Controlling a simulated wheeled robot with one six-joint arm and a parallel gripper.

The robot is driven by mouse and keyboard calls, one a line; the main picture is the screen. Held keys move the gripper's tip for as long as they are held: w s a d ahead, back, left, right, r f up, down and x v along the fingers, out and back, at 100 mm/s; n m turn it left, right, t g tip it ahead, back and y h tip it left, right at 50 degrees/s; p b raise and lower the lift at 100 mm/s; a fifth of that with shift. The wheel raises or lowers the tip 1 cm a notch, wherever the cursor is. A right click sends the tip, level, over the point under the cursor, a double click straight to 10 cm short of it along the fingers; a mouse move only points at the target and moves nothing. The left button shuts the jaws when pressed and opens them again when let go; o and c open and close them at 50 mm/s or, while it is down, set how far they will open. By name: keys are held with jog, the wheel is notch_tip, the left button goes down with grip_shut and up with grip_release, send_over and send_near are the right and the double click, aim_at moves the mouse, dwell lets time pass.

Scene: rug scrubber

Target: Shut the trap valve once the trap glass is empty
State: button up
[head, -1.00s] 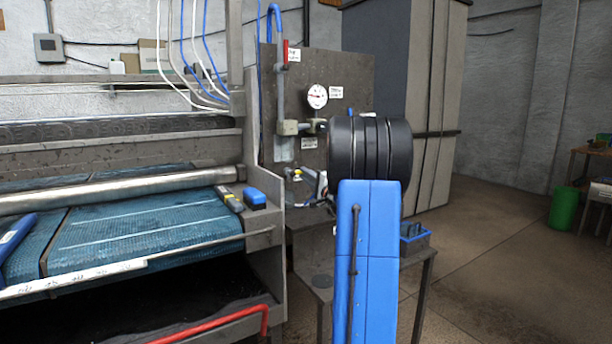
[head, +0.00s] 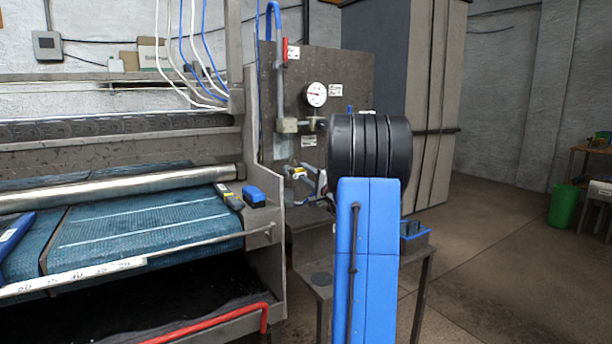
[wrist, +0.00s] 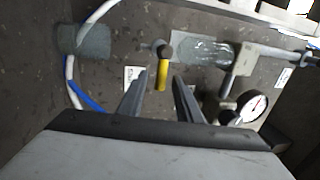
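The trap glass (head: 283,147) is a small clear tube on the dark panel. In the wrist view the trap glass (wrist: 205,52) lies sideways and looks pale; I cannot tell whether any liquid is inside. The trap valve's yellow lever (wrist: 162,74) sits at the end of the glass and points across the line of the tube. My gripper (wrist: 161,84) is open, with one finger on either side of the lever in the picture; contact is not visible. My arm partly hides the gripper in the head view.
A round gauge (head: 316,94) is on the panel, close to the right finger in the wrist view (wrist: 251,106). White and blue hoses (wrist: 78,75) run at left there. The rug machine (head: 150,230) stands left of my arm. A blue bin (head: 415,237) sits on the bench.

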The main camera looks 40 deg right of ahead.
jog(key=v, duration=1.7)
jog(key=shift+s+f, duration=0.1)
jog(key=shift+s, duration=0.05)
